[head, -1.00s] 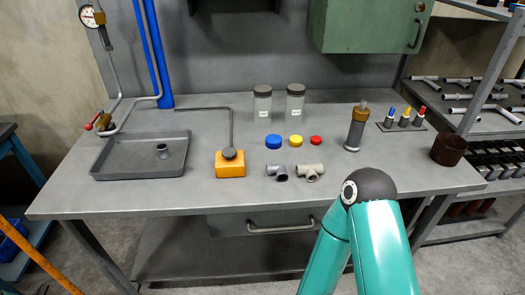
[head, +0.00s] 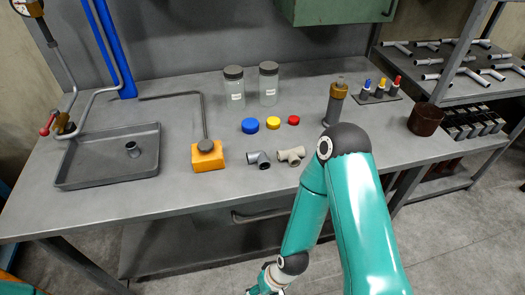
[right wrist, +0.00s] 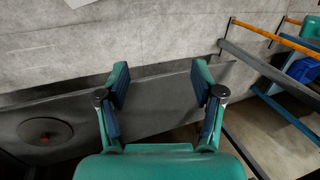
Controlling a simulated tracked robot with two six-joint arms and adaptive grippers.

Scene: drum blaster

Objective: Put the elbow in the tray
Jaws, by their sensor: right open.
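The grey elbow (head: 259,160) lies on the workbench, just right of the orange block and left of a beige tee fitting (head: 291,156). The shallow dark grey tray (head: 80,180) is at the left of the bench, with a small grey fitting (head: 132,149) standing in it. My right arm comes down in front of the bench, and its wrist end is cut off at the bottom of the head view. My left gripper is not in view.
An orange block (head: 208,156) with a bent rod stands between tray and elbow. The bench front near the elbow is clear.

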